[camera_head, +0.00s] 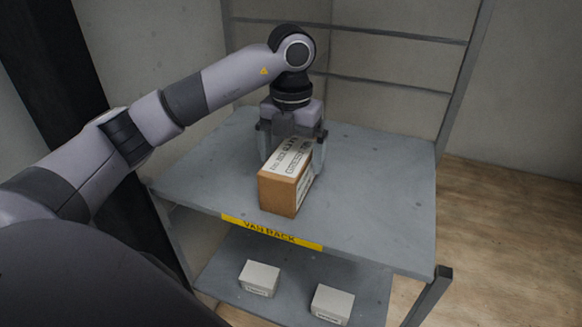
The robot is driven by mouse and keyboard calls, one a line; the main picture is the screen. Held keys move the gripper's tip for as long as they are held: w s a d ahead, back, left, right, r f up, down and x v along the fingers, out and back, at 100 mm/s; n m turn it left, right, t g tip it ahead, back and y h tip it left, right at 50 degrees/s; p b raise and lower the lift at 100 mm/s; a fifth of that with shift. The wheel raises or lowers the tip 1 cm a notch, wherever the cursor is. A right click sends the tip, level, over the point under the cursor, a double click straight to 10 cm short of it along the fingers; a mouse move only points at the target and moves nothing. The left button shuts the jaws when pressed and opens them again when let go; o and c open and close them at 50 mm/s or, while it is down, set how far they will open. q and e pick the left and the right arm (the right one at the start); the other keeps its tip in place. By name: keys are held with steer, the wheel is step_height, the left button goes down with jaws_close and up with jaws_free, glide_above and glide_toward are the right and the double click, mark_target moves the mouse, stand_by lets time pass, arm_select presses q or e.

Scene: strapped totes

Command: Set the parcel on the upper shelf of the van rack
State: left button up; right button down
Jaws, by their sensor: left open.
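The parcel (278,194) is a brown cardboard box with white printed labels. It sits on the upper shelf (385,190) of the van rack, near the middle and close to the front edge. My left gripper (292,150) points down over the parcel's far part. Its fingers are open, one on each side of the box; whether they touch it I cannot tell. The gripper hides the back of the parcel. A yellow "VAN RACK" label (271,232) is on the shelf's front edge. My right gripper is not in view.
Two small pale boxes, one at left (259,278) and one at right (332,304), stand on the lower shelf (225,268). Rack posts and crossbars (390,83) rise behind the upper shelf. The upper shelf is clear around the parcel. Wooden floor (515,220) lies to the right.

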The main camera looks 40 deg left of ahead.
arm_select(q)
step_height(320, 180, up, 8)
steer(key=shift+f+p, duration=0.1)
steer(key=shift+p, duration=0.6)
steer(key=shift+s, duration=0.1)
